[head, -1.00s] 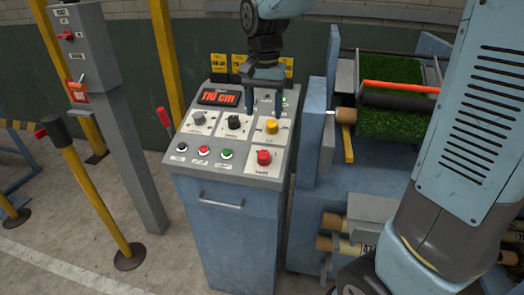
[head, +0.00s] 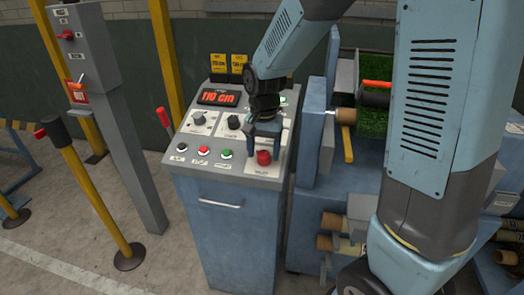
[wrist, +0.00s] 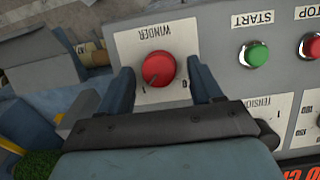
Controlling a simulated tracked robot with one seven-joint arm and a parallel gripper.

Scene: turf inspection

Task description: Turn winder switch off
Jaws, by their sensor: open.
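The winder switch is a round red knob (wrist: 159,69) on a white plate marked WINDER, 1 and 0, upside down in the wrist view. A pale line on the knob points toward the lower left, near the 1. It also shows in the head view as a red knob (head: 264,158) at the panel's lower right. My gripper (wrist: 165,88) is open, with one dark blue finger on each side of the knob. Whether the fingers touch the knob I cannot tell.
The control panel (head: 188,157) carries a green START button (wrist: 255,54), a red STOP button (wrist: 310,46) and a display reading 110 cm (head: 219,98). Yellow posts (head: 97,200) stand left. The turf roll machine (head: 310,150) stands close on the right.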

